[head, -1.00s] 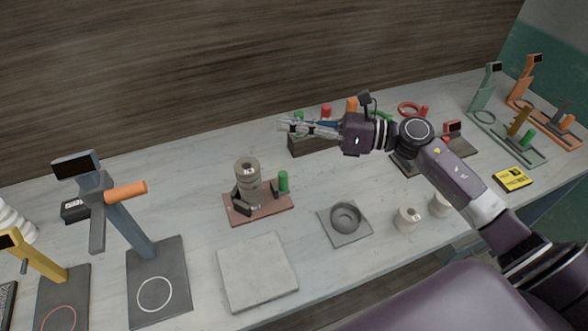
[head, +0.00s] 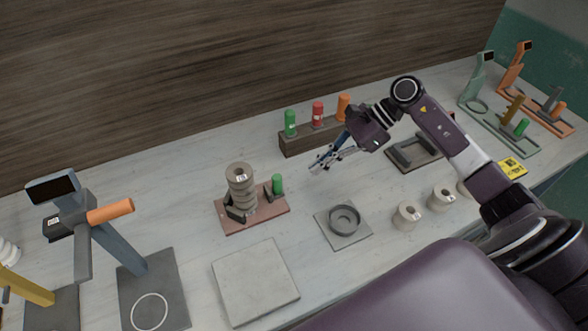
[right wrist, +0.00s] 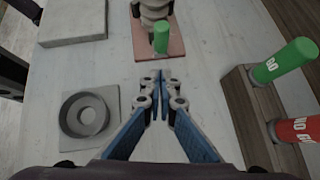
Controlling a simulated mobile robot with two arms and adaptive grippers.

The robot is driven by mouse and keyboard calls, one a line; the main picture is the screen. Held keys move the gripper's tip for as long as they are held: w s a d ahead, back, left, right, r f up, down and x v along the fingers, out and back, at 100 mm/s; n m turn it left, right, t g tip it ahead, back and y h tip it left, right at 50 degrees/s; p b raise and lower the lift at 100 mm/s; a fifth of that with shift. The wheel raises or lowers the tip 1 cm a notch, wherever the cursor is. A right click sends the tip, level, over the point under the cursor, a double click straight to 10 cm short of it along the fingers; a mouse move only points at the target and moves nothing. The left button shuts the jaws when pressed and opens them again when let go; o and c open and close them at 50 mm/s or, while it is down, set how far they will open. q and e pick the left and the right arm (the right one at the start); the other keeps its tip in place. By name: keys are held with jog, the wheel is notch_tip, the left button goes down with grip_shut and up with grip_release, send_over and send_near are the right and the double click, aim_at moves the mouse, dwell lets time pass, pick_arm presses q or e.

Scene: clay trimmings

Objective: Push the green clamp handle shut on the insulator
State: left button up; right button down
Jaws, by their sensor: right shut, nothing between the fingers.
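The green clamp handle (head: 277,184) stands upright at the right of a reddish-brown base plate (head: 270,212). The grey-brown ribbed insulator (head: 241,187) stands upright on the same plate, with dark jaws around its lower part. In the right wrist view the green handle (right wrist: 161,38) is ahead of the fingers, in front of the insulator (right wrist: 153,10). My right gripper (head: 318,168) is shut and empty above the table, to the right of the handle and apart from it. Its blue fingers (right wrist: 160,76) meet at the tips in the wrist view. My left gripper is not in view.
A dark wooden block (head: 307,136) with green, red and orange handles stands behind my right gripper. A grey round dish on a square plate (head: 344,220) lies in front. A pale slab (head: 255,281) is at front left. The table between gripper and clamp is clear.

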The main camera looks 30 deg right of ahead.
aim_at(281, 181)
jog(key=a+p, duration=0.1)
jog(key=a, duration=0.1)
jog(key=w+a+f+p, duration=0.1)
jog(key=a, duration=0.1)
jog(key=a+f+p, duration=0.1)
jog(key=a, duration=0.1)
jog(key=shift+w+a, duration=0.1)
jog(key=shift+w, duration=0.25)
jog(key=a+b, duration=0.1)
jog(key=a, duration=0.2)
jog(key=shift+a+f, duration=0.15)
jog(key=shift+a, duration=0.4)
